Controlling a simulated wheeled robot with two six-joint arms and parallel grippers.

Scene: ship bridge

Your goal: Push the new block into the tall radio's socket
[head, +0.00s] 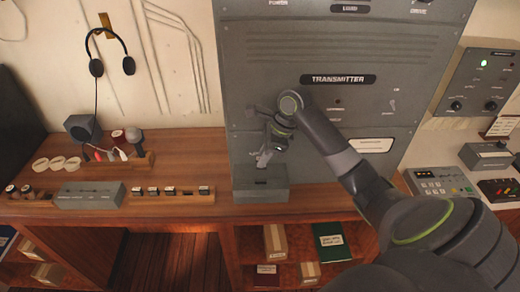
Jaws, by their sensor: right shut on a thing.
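The tall radio (240,70) is a big grey cabinet labelled TRANSMITTER, standing at the back of the desk. A grey box (261,190) with a dark slot in its top juts out at the cabinet's lower left front. My right gripper (264,158) points down just above this box and is shut on the new block. The block is small and mostly hidden by the fingers. I cannot tell whether it touches the slot. My left gripper is not in view.
Left on the wooden desk (200,150) are a wooden rack (172,199) with small pieces, a grey box (90,195), a microphone (134,140) and pale discs. A headset (97,66) hangs on the wall. Consoles (440,182) stand at right. Shelves below hold books and boxes.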

